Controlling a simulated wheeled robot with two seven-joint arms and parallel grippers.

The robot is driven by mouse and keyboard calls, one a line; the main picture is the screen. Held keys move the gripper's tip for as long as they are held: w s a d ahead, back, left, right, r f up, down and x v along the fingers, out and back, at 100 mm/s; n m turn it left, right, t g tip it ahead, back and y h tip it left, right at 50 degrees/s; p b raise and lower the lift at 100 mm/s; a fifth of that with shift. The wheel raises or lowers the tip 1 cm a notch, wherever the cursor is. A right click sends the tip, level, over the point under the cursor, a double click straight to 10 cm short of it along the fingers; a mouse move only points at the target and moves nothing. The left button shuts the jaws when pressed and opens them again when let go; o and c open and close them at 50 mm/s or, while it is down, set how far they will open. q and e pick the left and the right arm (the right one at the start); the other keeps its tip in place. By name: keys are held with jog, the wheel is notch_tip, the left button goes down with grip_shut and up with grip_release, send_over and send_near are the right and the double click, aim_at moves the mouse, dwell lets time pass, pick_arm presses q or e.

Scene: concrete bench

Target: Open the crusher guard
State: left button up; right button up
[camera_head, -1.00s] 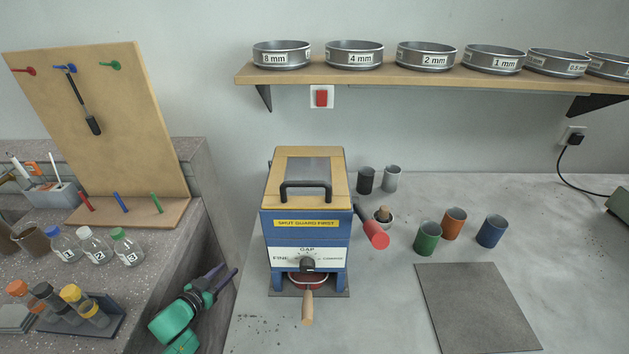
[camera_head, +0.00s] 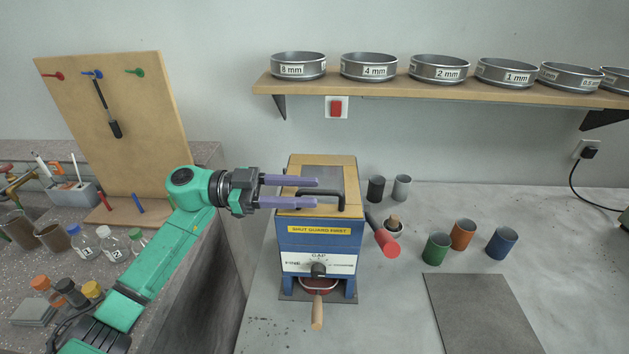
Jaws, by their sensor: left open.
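The crusher (camera_head: 318,241) is a blue box standing on the concrete bench, with a yellow "SHUT GUARD FIRST" label on its front. Its guard (camera_head: 345,173) is the wood-coloured frame with a grey panel on top, and it lies shut. A black bar handle (camera_head: 342,199) stands on the guard. My left gripper (camera_head: 317,191) is open, its two purple fingers pointing right, over the guard's left part at the handle's left end. I cannot tell whether the fingers touch the handle. My right gripper is not in view.
Green (camera_head: 437,248), orange (camera_head: 463,235) and blue (camera_head: 502,242) cups stand right. A sieve shelf (camera_head: 430,92) hangs behind.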

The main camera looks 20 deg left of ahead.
pick_arm(q)
jog(key=shift+x, duration=1.2)
grip_shut()
dwell(0.5)
